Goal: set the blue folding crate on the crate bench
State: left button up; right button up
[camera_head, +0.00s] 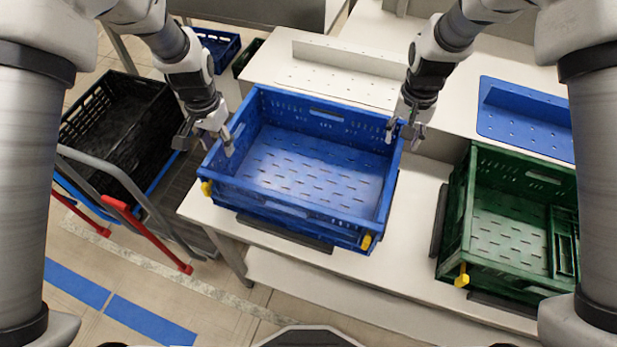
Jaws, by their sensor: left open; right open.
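The blue folding crate (290,207) stands upright, unfolded and empty on the white crate bench (405,245), in the middle of the head view. Yellow latches show at its two near corners. My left gripper (216,140) is open at the crate's left wall, near the top rim. My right gripper (405,132) is open at the right wall, near the top rim at the far right corner. I cannot tell whether either gripper's fingers touch the rim.
A green crate (505,262) stands to the right on the bench. A black crate (118,130) sits on a cart with a grey handle and red parts (150,235) at the left. A blue perforated plate (525,120) lies at the back right. Another blue crate (217,48) is far behind.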

aim_at(223, 158)
pick_arm(q)
jog(key=f, duration=0.4)
jog(key=shift+w+f, duration=0.2)
jog(key=shift+f, duration=0.2)
pick_arm(e)
jog(key=f, duration=0.4)
jog(key=shift+w+f, duration=0.25)
jog(key=shift+f, duration=0.15)
pick_arm(q)
jog(key=shift+s+f, duration=0.1)
jog(key=shift+f, duration=0.4)
pick_arm(e)
jog(key=shift+s+f, duration=0.15)
jog(key=shift+f, duration=0.4)
pick_arm(q)
grip_shut()
pick_arm(e)
grip_shut()
